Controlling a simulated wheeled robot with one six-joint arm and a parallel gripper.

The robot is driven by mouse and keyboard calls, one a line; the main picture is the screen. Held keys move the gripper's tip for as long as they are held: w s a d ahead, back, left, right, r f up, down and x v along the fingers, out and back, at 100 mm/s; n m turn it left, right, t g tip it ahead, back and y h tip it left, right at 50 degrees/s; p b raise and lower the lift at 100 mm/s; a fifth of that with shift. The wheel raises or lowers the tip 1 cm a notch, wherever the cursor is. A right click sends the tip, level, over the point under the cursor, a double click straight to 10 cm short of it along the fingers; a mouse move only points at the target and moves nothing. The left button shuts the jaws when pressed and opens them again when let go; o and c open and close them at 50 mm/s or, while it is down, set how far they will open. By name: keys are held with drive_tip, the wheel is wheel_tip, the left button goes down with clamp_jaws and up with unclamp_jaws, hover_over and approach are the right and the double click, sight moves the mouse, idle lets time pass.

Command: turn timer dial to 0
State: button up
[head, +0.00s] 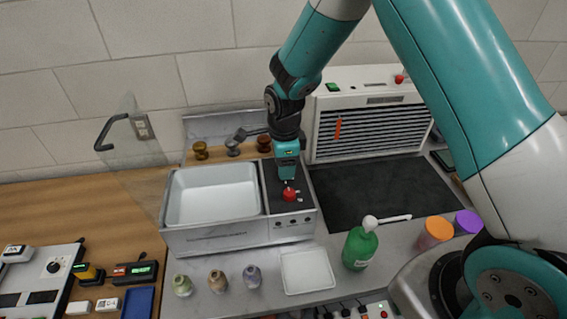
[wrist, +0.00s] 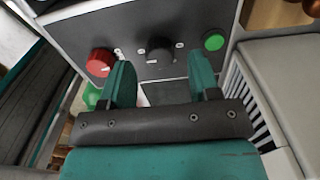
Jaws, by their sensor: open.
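A grey bench machine (head: 190,240) with a white basin has a dark control panel on its right side. In the wrist view the panel carries a red knob (wrist: 100,62), a black dial (wrist: 160,50) with a pointer mark, and a green button (wrist: 213,41). The red knob also shows in the head view (head: 289,194). Which one is the timer dial I cannot read. My gripper (wrist: 160,65) is open over the panel, its fingers on either side of the black dial and apart from it. In the head view my gripper (head: 288,172) hides the black dial.
A clear lid (head: 135,140) with a black handle stands raised at the left. A green bottle (head: 360,246), orange-lidded jar (head: 435,232) and white tray (head: 307,272) stand in front and right. A louvred white unit (head: 370,125) is behind the dark mat (head: 380,195).

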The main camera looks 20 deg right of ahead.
drive_tip(key=shift+f, duration=1)
drive_tip(key=c, duration=0.9)
